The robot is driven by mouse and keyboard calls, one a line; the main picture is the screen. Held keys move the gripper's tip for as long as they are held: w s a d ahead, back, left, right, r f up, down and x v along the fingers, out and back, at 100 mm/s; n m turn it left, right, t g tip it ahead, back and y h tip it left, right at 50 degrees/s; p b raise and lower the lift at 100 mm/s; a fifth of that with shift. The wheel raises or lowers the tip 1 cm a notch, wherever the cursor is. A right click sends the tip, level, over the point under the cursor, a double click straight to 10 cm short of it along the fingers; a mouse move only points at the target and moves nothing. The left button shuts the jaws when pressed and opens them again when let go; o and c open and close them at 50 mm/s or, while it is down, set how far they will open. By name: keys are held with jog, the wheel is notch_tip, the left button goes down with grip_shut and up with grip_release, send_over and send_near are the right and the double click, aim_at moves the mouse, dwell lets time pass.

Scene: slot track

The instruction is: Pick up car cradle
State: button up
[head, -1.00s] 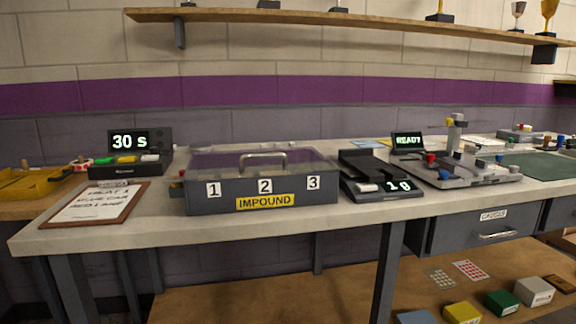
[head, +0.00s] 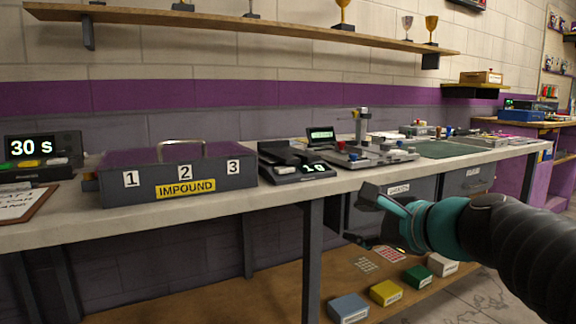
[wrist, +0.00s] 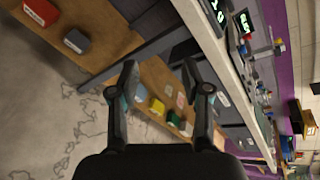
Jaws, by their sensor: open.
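My gripper (head: 366,217) is open and empty in front of the bench, below its top edge, in the head view. Its two spread fingers also show in the wrist view (wrist: 159,80), with nothing between them. No part is clearly recognisable as the car cradle. A grey fixture with a post and small coloured parts (head: 362,155) stands on the bench, beyond my gripper. A black device with a sloped top and a number display (head: 292,167) stands left of it. My gripper is apart from both.
The grey impound box (head: 225,183) with a handle stands left on the bench (head: 275,196). A green mat (head: 447,150) lies right of the fixture. Drawers (head: 392,212) hang under the bench. Blue (head: 348,308), yellow (head: 386,292) and other boxes sit on the low shelf.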

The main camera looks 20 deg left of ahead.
jog(key=w+a+r+m+t+y+b, duration=0.25)
jog(key=w+a+r+m, duration=0.35)
jog(key=w+a+m, duration=0.4)
send_near(294, 160)
jog(key=shift+m+y, duration=0.25)
jog(key=shift+m, duration=0.15)
jog(key=x, duration=0.4)
jog(key=shift+a, duration=0.1)
jog(key=shift+p+x, duration=0.6)
jog(key=shift+x, duration=2.35)
jog(key=shift+f, duration=0.15)
jog(key=shift+c, duration=0.3)
